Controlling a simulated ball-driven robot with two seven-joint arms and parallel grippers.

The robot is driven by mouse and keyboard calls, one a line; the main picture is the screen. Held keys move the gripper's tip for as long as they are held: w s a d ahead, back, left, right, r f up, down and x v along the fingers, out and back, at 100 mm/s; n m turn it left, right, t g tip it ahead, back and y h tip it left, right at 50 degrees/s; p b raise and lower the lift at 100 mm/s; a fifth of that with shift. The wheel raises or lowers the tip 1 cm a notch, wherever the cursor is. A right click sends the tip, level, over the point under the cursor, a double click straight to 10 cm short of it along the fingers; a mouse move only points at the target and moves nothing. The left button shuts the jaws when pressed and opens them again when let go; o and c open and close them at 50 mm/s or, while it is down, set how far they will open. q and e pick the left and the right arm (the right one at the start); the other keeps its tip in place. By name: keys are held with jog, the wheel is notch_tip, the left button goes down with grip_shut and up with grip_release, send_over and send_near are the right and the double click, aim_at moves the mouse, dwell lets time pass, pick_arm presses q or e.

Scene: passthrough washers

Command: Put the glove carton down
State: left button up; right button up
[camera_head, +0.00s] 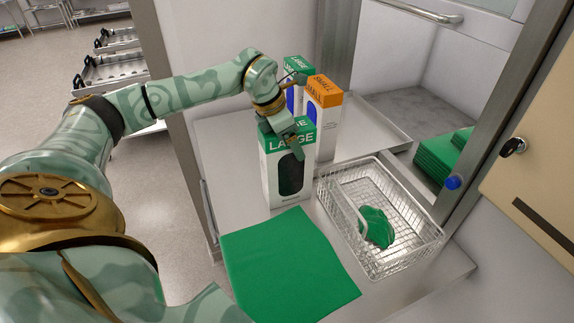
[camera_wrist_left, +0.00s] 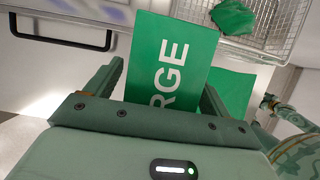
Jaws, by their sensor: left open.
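The glove carton (camera_head: 290,172), white with a green top reading LARGE, stands upright on the steel counter in the head view. A dark oval shows on its front. My left gripper (camera_head: 291,136) is over its top from behind and hides part of the lid. In the left wrist view, the green lid (camera_wrist_left: 168,62) lies between the two spread fingers of this open gripper (camera_wrist_left: 158,95). I cannot tell whether a finger touches the carton. My right gripper is in neither view.
An orange-topped SMALL carton (camera_head: 325,112) and another green-topped LARGE carton (camera_head: 299,66) stand behind. A wire basket (camera_head: 340,205) holding a green item (camera_head: 377,227) is on the right. A flat green sheet (camera_head: 285,265) lies in front. A green stack (camera_head: 440,155) sits beyond the frame.

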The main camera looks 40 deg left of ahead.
pick_arm(q)
jog(key=c, duration=1.3)
jog(key=shift+r, duration=0.1)
